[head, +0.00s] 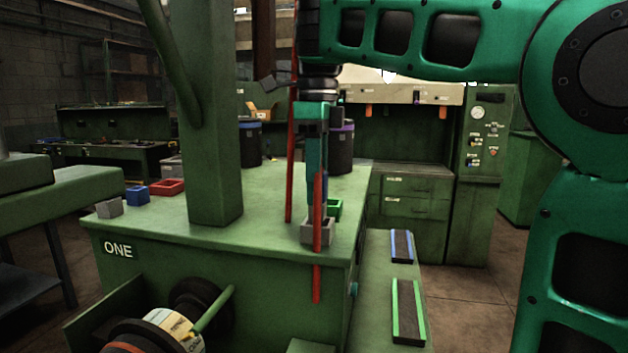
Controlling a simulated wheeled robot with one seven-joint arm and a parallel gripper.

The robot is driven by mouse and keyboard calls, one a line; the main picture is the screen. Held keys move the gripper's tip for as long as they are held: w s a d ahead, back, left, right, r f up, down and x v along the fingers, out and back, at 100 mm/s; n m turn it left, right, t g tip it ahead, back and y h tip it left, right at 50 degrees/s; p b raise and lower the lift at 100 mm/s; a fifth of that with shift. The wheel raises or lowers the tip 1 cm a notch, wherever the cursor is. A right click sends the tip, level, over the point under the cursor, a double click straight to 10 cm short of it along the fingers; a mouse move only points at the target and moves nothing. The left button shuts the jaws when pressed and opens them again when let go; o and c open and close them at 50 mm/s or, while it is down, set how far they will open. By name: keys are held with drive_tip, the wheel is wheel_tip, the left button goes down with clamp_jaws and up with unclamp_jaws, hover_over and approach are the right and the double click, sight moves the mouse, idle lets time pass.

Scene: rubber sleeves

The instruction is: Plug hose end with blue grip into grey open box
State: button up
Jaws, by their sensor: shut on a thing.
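My gripper (314,170) points straight down above the right front corner of the green bench marked ONE. It is shut on a hose end with a dark blue grip (312,206), which is mostly hidden by the fingers and the hose. The red hose (317,275) hangs in front of the gripper and past the bench edge. A grey open box (306,236) stands on the bench directly below the gripper. The held end is at or just over the box's opening; I cannot tell whether it is inside.
A green open box (336,207) stands right behind the grey one. Blue (137,196), red (167,187) and another grey box (109,208) are at the bench's left. A thick green post (214,150) rises from the bench. Dark canisters (250,147) stand behind.

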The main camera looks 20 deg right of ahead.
drive_tip(key=shift+f, duration=1.4)
drive_tip(key=shift+s, duration=0.1)
drive_tip(key=o, duration=1.2)
drive_tip(key=shift+c, duration=0.2)
drive_tip(key=shift+r, duration=0.1)
drive_tip(key=shift+r, duration=0.7)
drive_tip(key=r, duration=0.9)
drive_tip(key=shift+w, duration=0.2)
drive_tip(key=shift+s, duration=0.15)
